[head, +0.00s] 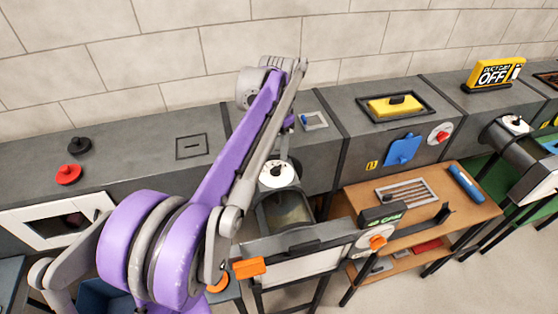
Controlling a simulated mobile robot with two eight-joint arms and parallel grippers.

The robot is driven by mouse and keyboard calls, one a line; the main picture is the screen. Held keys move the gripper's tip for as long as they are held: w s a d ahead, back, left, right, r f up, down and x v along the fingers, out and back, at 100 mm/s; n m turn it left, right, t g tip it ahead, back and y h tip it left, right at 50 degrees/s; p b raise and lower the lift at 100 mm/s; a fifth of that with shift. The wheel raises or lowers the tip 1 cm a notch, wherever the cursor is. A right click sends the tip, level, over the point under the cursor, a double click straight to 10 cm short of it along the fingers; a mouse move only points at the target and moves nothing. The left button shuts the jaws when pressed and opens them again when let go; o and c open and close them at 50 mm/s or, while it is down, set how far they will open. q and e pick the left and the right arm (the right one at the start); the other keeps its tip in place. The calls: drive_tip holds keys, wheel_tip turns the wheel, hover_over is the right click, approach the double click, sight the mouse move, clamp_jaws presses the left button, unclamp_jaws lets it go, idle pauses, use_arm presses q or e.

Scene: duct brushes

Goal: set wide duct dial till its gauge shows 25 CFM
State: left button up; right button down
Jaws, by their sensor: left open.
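A dark gauge box (383,214) with green lettering stands on the front corner of a duct unit. It ends in CFM, but its number is too small to read surely. Just below it, an orange dial knob (377,242) sits on a pale round plate. My left arm rises from the lower left and bends over the counter. My left gripper (284,156) is open, partly hidden behind my arm link, near a white disc with a black knob (278,173). It appears empty and is well to the left of and behind the orange knob. My right gripper is out of view.
An open-topped duct (286,208) lies in front of the disc. A wooden table (455,205) to the right holds a tray of tools (406,191) and a blue cylinder (466,184). A red dial (440,133) is on the back cabinet. An OFF sign (495,73) stands at far right.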

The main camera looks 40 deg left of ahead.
sight(278, 165)
use_arm(q)
wheel_tip(278, 165, down, 6)
drive_tip(key=shift+w+r, duration=0.1)
drive_tip(key=shift+r, duration=0.05)
clamp_jaws()
idle(0.3)
